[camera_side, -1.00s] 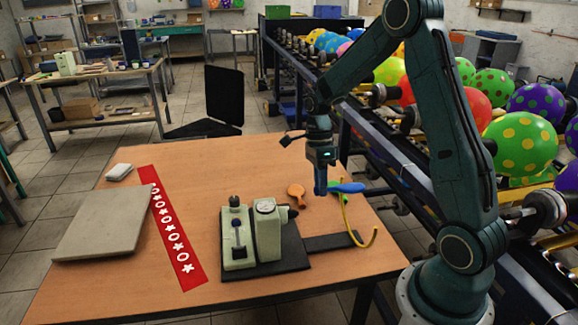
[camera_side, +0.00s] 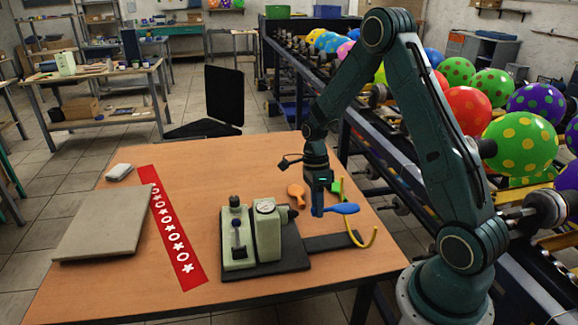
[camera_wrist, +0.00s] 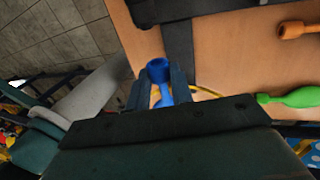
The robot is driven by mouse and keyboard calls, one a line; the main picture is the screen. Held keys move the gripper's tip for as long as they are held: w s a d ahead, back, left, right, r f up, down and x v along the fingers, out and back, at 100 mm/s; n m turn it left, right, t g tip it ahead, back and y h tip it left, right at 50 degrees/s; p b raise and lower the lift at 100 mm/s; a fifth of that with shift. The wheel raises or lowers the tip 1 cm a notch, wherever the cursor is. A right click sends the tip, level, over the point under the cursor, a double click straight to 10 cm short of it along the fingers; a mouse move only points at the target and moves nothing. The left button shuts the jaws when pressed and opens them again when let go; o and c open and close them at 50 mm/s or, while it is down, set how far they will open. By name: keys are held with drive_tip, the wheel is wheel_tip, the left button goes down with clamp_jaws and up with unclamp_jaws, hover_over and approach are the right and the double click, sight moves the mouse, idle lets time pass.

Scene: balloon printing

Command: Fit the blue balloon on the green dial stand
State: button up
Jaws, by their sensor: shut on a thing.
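The blue balloon (camera_side: 342,208) is deflated and sits at the tips of my gripper (camera_side: 317,212), a little above the table. In the wrist view the blue balloon (camera_wrist: 158,72) lies between the two dark fingers of my gripper (camera_wrist: 164,88), which are shut on it. The green dial stand (camera_side: 267,228) is pale green with a round white dial on top. It stands on a dark base plate to the left of my gripper, apart from the balloon.
An orange balloon (camera_side: 296,192) lies behind the dial stand. A green balloon (camera_side: 337,186) lies behind my gripper, and a yellow hose (camera_side: 372,238) curves to its right. A red strip with white flowers (camera_side: 170,225) and a grey board (camera_side: 105,222) lie at left.

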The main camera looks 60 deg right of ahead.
drive_tip(key=shift+w+a, duration=1.1)
drive_tip(key=shift+w+a, duration=0.4)
drive_tip(key=shift+w, duration=0.05)
idle(1.5)
drive_tip(key=o, duration=0.8)
drive_tip(key=shift+o, duration=0.2)
drive_tip(key=shift+r, duration=0.15)
drive_tip(key=v, duration=0.9)
drive_tip(key=shift+s, duration=0.1)
